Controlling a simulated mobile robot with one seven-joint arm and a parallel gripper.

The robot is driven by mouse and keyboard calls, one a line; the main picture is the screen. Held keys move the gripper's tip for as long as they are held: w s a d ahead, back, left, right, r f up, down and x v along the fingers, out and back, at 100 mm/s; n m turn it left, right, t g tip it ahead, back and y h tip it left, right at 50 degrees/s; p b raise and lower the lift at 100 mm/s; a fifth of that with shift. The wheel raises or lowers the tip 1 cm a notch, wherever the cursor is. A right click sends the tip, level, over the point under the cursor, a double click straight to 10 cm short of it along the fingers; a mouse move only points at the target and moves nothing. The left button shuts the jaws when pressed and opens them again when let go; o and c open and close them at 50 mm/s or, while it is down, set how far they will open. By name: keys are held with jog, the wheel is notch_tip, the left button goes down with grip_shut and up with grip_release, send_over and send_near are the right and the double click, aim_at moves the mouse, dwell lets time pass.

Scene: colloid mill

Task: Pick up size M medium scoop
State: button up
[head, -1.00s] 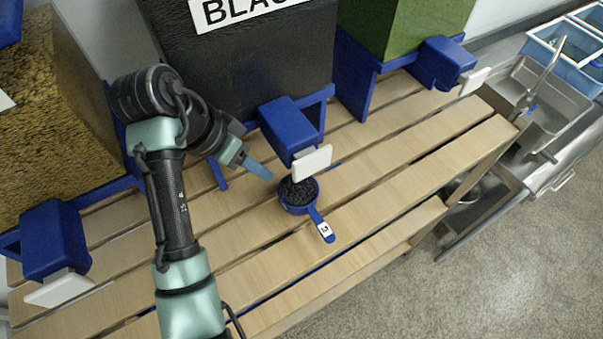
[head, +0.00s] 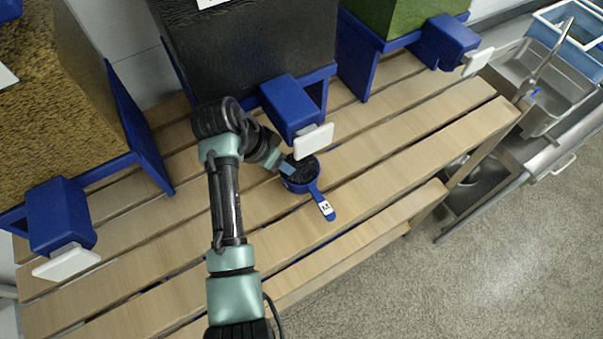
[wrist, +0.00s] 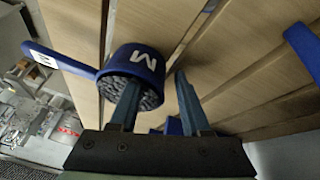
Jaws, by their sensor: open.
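The size M scoop (head: 302,184) is a blue round cup with a handle, filled with dark granules. It rests on the slatted wooden table below the middle dispenser, its handle pointing toward the table's front edge. In the wrist view the scoop (wrist: 139,62) shows a white M on its side and a white label on its handle. My gripper (head: 286,168) is at the cup's far left rim. In the wrist view my gripper (wrist: 157,77) is open; one finger overlaps the granules at the mouth, the other is outside the wall. Contact cannot be told.
The dark bin's blue dispenser (head: 290,106) with a white paddle (head: 314,141) stands close behind the scoop. A brown bin (head: 60,100) is at left, a green bin (head: 398,15) at back right. A metal sink (head: 540,90) is beyond the table's right end. The table (head: 400,160) front is clear.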

jog(key=shift+f, duration=0.15)
grip_shut()
dwell(1.4)
